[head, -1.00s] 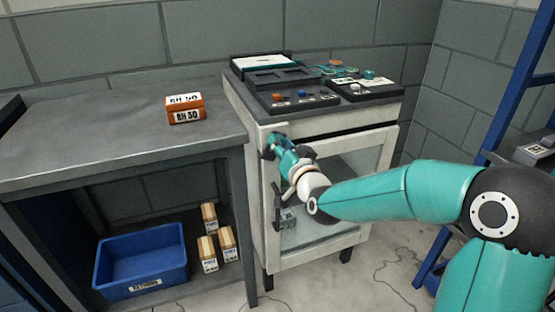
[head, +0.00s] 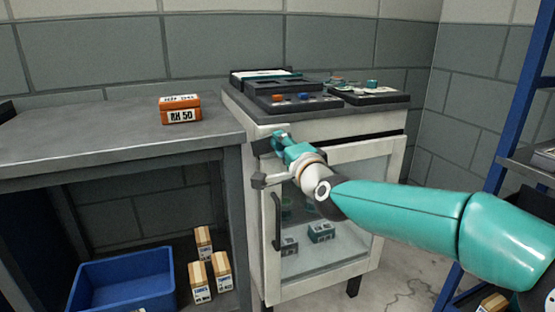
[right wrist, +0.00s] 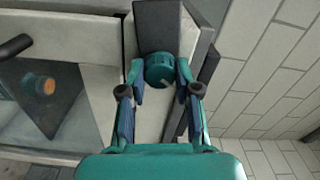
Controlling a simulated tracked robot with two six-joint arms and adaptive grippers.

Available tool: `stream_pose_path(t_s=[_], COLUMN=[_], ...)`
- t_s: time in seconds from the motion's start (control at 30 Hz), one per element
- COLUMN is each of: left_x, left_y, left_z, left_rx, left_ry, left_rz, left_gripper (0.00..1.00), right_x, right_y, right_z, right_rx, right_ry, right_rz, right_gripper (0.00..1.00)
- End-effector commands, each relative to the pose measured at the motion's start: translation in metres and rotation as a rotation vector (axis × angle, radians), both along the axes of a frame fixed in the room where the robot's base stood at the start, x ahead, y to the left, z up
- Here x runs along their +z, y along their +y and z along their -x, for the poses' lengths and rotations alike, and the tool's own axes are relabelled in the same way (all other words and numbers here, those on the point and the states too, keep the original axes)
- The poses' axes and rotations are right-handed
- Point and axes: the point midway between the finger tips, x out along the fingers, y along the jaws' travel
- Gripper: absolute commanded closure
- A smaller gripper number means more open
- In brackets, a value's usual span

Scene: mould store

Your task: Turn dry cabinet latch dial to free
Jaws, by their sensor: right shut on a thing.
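The dry cabinet (head: 262,240) is pale, with a glass door, and stands right of the bench. My right gripper (head: 279,142) reaches the upper left of its front in the head view. In the right wrist view my right gripper (right wrist: 159,73) is shut on the round teal latch dial (right wrist: 158,66), one finger on each side. A dark plate (right wrist: 159,25) shows beside the dial. In the head view the gripper covers the dial, and its pointer setting cannot be read. The cabinet door looks closed. My left gripper is out of view.
A dark door handle (head: 277,221) lies below the gripper. Trays of small parts (head: 292,102) sit on the cabinet. An orange box (head: 181,110) sits on the grey bench (head: 85,138). A blue bin (head: 122,280) is underneath. A blue rack (head: 517,90) stands at right.

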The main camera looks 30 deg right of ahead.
Motion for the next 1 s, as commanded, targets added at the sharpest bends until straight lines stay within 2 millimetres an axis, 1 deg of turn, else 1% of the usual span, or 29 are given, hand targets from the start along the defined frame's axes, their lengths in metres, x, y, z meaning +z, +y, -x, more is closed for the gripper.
stream_pose_path(t_s=[0.03, 0.3, 0.5, 0.87, 0.9, 0.97, 1.0], left_x=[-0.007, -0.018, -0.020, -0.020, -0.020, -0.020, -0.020], left_y=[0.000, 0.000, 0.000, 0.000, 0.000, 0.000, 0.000], left_z=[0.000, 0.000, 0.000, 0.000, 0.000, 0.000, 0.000], left_rx=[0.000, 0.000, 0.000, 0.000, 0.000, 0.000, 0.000], left_ry=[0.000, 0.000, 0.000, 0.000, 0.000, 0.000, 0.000], left_rz=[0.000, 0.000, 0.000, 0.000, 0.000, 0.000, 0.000], left_gripper=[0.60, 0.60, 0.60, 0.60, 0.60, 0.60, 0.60], right_x=[-0.002, -0.001, 0.000, 0.000, 0.000, 0.000, 0.000], right_y=[0.000, -0.001, -0.001, -0.002, -0.002, -0.002, -0.002], right_z=[0.000, 0.000, 0.000, 0.000, 0.000, 0.000, 0.000], right_rx=[0.000, -0.001, -0.002, -0.003, -0.003, -0.003, -0.003], right_ry=[-0.013, -0.040, -0.047, -0.048, -0.048, -0.047, -0.047], right_rz=[-0.031, -0.151, -0.186, -0.191, -0.191, -0.190, -0.190], right_gripper=[1.00, 1.00, 1.00, 1.00, 0.66, 0.56, 0.50])
